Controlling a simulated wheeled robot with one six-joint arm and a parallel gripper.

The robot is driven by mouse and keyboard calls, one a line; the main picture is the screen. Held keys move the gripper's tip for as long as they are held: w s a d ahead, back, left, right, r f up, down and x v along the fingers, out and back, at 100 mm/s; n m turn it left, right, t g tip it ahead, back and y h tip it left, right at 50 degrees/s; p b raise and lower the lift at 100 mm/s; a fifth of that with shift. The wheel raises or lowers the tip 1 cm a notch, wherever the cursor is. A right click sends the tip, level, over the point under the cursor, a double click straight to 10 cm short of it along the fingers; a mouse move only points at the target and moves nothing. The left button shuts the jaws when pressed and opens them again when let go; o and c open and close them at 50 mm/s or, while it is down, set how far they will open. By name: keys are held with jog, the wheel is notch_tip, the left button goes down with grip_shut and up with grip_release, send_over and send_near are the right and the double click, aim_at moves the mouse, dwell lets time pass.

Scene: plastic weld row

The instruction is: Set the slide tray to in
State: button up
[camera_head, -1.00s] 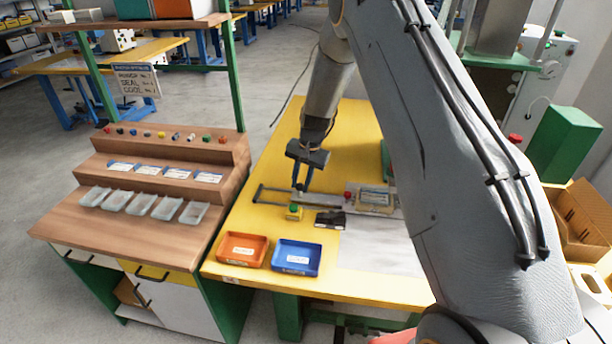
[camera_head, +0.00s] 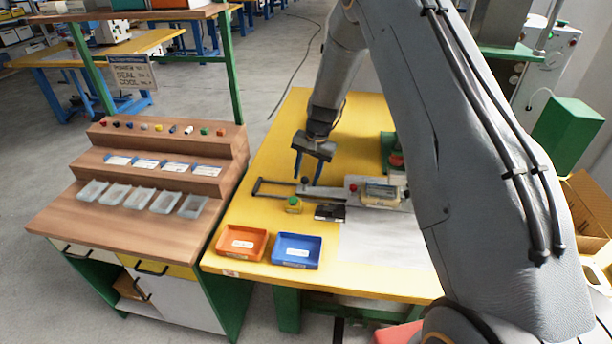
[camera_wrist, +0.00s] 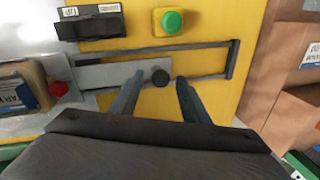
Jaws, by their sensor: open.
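The slide tray (camera_wrist: 112,74) is a flat grey plate with a round black knob (camera_wrist: 160,77). It runs in a dark rail frame (camera_wrist: 208,62) on the yellow bench. In the wrist view the plate lies in the left part of the frame, towards the grey machine, and the right part is empty. In the head view the tray (camera_head: 327,192) is partly behind my fingers. My gripper (camera_wrist: 160,78) is open, and the knob shows between its fingertips; it also appears in the head view (camera_head: 308,179). I cannot tell whether the fingers touch the knob.
A green button on a yellow box (camera_wrist: 171,22) and a black display unit (camera_wrist: 88,25) sit beside the rails. The grey machine has a red button (camera_wrist: 58,89). Orange (camera_head: 241,243) and blue (camera_head: 297,251) bins stand at the front. A wooden stepped rack (camera_head: 160,160) is at left.

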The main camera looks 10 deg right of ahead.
notch_tip(320, 180, up, 7)
jog(key=d+b, duration=0.1)
jog(key=b, duration=0.1)
jog(key=shift+s+d+r, duration=0.15)
jog(key=shift+s+r, duration=0.05)
jog(key=shift+s, duration=0.15)
